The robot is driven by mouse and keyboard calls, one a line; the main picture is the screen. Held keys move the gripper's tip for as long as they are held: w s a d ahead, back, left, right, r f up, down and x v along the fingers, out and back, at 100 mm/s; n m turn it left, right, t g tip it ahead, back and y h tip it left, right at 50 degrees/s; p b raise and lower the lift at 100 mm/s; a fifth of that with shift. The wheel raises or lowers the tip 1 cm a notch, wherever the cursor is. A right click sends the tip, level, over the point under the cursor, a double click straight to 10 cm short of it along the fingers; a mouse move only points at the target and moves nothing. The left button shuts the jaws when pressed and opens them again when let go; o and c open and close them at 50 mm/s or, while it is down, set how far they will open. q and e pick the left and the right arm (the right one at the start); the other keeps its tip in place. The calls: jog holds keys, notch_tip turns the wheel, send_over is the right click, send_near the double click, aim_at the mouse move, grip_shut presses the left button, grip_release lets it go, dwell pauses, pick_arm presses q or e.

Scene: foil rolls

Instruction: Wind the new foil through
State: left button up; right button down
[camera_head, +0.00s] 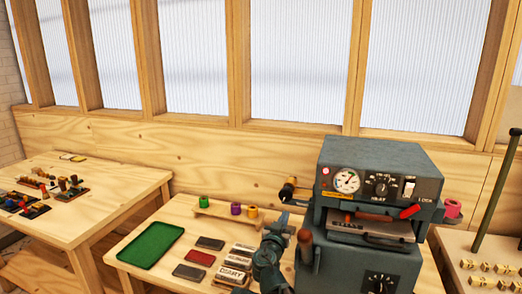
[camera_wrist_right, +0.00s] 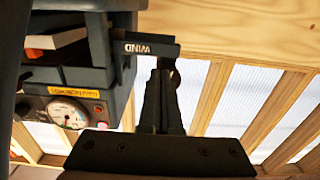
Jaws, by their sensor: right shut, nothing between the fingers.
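The grey-green foil machine (camera_head: 375,170) stands on the middle table, with a dial gauge (camera_head: 346,180), knobs and a red lever tip on its front. A dark and gold roll (camera_head: 288,190) sits at its left side; a pink-red roll (camera_head: 452,208) sits at its right. My right gripper (camera_head: 283,220) is raised at the machine's left, just below the dark and gold roll. In the wrist view, its closed fingers (camera_wrist_right: 161,75) are empty and close to a dark bar marked WIND (camera_wrist_right: 145,47); I cannot tell whether they touch it. My left gripper is out of view.
A wooden rack (camera_head: 225,215) holds green, purple and gold spools. A green tray (camera_head: 150,246), several dark and red blocks and a lettered stack (camera_head: 236,265) lie on the table. A side table (camera_head: 85,195) stands left; a pole (camera_head: 497,190) rises right.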

jog(key=x, duration=0.5)
jog(key=shift+w+d, duration=0.1)
jog(key=shift+w, duration=0.05)
jog(key=shift+r, duration=0.2)
dwell(0.5)
jog(key=shift+w+a+f, duration=0.15)
jog(key=shift+w+a, duration=0.05)
jog(key=shift+a, duration=0.5)
jog(key=shift+w+a, duration=0.2)
jog(key=shift+a, duration=0.45)
jog(key=shift+w+a, duration=0.1)
dwell(0.4)
